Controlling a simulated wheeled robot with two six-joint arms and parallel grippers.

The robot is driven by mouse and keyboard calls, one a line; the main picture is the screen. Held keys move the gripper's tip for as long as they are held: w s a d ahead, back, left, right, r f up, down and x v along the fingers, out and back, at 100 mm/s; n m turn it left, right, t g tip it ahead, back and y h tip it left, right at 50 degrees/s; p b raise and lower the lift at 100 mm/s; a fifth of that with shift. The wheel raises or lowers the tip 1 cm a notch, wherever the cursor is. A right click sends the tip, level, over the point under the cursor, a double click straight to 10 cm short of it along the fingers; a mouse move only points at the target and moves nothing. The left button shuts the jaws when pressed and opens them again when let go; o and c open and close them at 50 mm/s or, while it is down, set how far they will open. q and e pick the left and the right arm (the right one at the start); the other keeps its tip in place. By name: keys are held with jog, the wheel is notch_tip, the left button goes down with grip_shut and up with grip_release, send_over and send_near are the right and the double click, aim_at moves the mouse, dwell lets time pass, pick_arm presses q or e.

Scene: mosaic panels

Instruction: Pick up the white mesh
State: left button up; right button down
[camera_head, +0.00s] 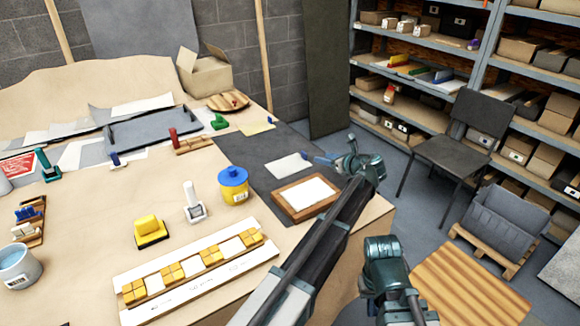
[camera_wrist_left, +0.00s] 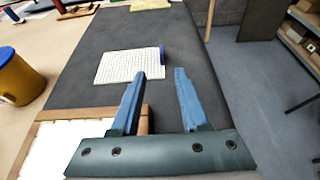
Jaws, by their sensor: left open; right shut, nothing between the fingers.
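The white mesh (camera_head: 289,164) is a small pale gridded sheet lying flat on the dark mat (camera_head: 262,188). In the left wrist view the mesh (camera_wrist_left: 128,67) has a small blue piece at its right edge (camera_wrist_left: 162,52). My left gripper (camera_head: 314,158) is open and empty just right of the mesh. In the left wrist view its blue fingers (camera_wrist_left: 160,73) point toward the mesh's right part, with the left fingertip close to its near right corner. Whether they touch I cannot tell. Part of my right arm shows at the lower right of the head view; its fingers do not show.
A wooden frame with a white panel (camera_head: 306,194) lies nearer than the mesh. A yellow pot with a blue lid (camera_head: 234,186) stands to the left. A pale yellow sheet (camera_head: 257,129) lies beyond.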

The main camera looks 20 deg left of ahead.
aim_at(306, 155)
pick_arm(q)
jog(key=b+x, duration=0.2)
jog(key=x, duration=0.4)
jog(key=shift+w+f, duration=0.15)
jog(key=shift+f, duration=0.1)
jog(key=shift+w+a+f, duration=0.1)
jog(key=shift+w+a, duration=0.1)
jog(key=shift+a, duration=0.2)
jog(key=shift+f+b+x, duration=0.1)
jog(key=shift+b+x, duration=0.55)
jog(key=shift+x, duration=0.65)
jog(key=shift+f+b+x, duration=0.15)
jog(key=shift+b+x, duration=0.5)
jog(key=shift+x, duration=0.7)
jog(key=shift+d+r, duration=0.1)
jog(key=shift+d, duration=0.1)
grip_shut()
